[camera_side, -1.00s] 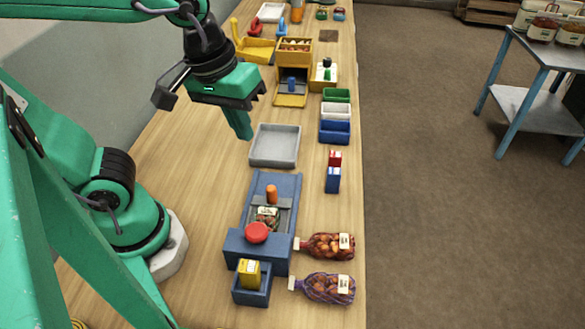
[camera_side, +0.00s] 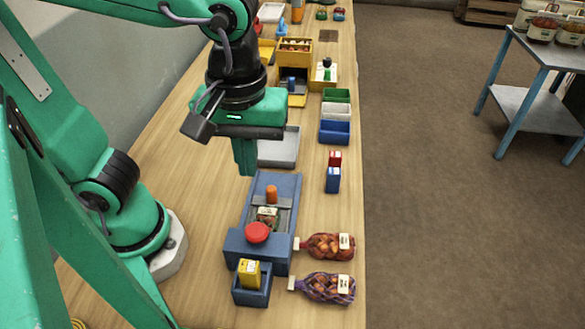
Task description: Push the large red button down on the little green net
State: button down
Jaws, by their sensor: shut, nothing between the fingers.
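The large red button (camera_side: 257,232) sits at the front end of a blue machine (camera_side: 283,187) on the wooden bench. A small net sack (camera_side: 267,217) with a pale label lies in the machine's channel, just behind the button; its net looks dark green. An orange knob (camera_side: 272,193) stands behind the sack. My gripper (camera_side: 245,165) points down with its green fingers shut and empty. It hangs above and behind the machine, apart from the button, and hides part of the grey tray (camera_side: 287,146).
A blue holder (camera_side: 251,296) with a yellow box (camera_side: 249,273) stands in front of the machine. A red net sack (camera_side: 328,246) and a purple net sack (camera_side: 326,287) lie to the right. Small red and blue boxes (camera_side: 333,178) and coloured bins (camera_side: 335,131) stand farther back.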

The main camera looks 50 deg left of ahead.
aim_at(256, 230)
jog(key=shift+f, duration=0.1)
notch_tip(256, 230, down, 14)
jog(key=shift+r, duration=0.1)
dwell(0.9)
dwell(0.4)
jog(key=shift+f, duration=1.2)
jog(key=shift+s+a, duration=0.1)
notch_tip(256, 230, up, 14)
jog(key=shift+r, duration=0.25)
dwell(0.6)
